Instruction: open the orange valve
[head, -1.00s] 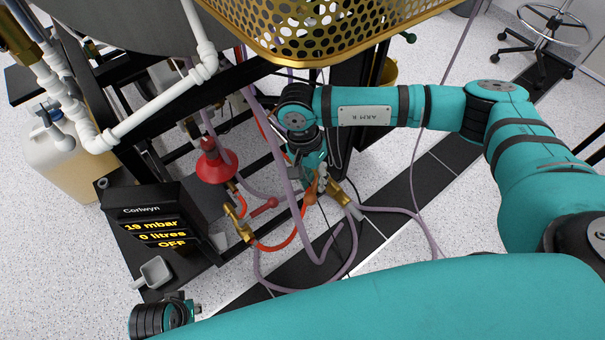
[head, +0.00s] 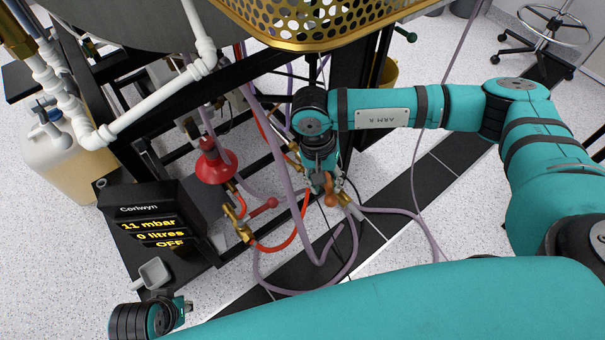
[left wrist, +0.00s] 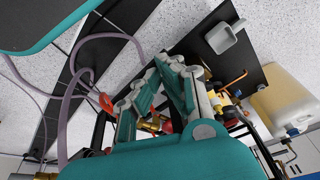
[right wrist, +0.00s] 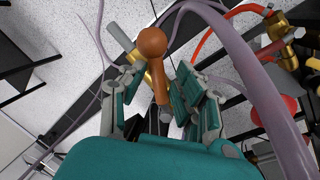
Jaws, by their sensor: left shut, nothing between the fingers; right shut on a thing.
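The orange valve's handle, a lever with a round knob (head: 331,200), is on brass pipework low beside the black frame. In the right wrist view its knob (right wrist: 152,43) and stem stand between my right fingers, in front of the brass body. My right gripper (head: 322,183) is shut on this handle; the arm partly hides the valve in the head view. My left gripper (left wrist: 168,75) is shut and empty, well away from the valve. In the head view only part of it shows at the lower left.
A red-handled valve (head: 264,206) and a red cone-shaped part (head: 216,167) are left of the orange valve. Mauve hoses (head: 350,262) loop close by. A perforated gold basket (head: 320,25) hangs above. A black display (head: 150,228) reads 11 mbar, 0 litres, OFF.

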